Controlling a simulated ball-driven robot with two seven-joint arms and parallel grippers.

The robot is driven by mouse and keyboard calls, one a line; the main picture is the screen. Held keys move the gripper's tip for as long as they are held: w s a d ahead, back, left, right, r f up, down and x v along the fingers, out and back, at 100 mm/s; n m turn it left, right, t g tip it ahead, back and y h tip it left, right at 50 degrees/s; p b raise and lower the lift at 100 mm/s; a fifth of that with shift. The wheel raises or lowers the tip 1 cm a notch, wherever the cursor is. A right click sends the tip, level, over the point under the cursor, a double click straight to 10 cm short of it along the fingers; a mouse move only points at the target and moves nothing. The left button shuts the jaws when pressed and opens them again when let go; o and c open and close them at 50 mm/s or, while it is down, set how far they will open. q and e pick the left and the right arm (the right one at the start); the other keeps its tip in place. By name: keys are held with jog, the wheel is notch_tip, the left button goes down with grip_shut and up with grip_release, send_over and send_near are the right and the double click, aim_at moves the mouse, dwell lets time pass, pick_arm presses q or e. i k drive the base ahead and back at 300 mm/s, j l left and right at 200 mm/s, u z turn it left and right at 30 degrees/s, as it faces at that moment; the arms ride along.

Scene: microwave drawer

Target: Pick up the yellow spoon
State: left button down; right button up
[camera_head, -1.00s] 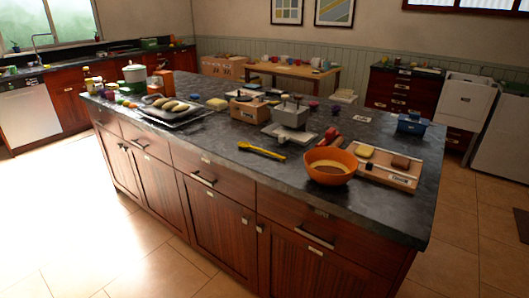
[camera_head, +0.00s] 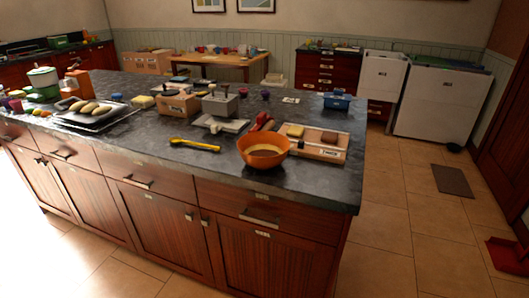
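The yellow spoon (camera_head: 195,145) lies flat on the dark stone top of the kitchen island (camera_head: 140,155), close to its front edge. Nothing covers the spoon. Neither of my grippers is in view.
The orange bowl (camera_head: 263,150) stands right of the spoon, beside a wooden board (camera_head: 318,153) with food pieces. A grey scale-like device (camera_head: 220,108) is behind the spoon. A tray (camera_head: 95,122) with bread is at the left. Open tiled floor (camera_head: 415,220) lies right of the island.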

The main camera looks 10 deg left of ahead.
aim_at(174, 140)
jog(key=i+j+u, duration=0.2)
jog(key=i+j, duration=0.7)
jog(key=j, duration=0.15)
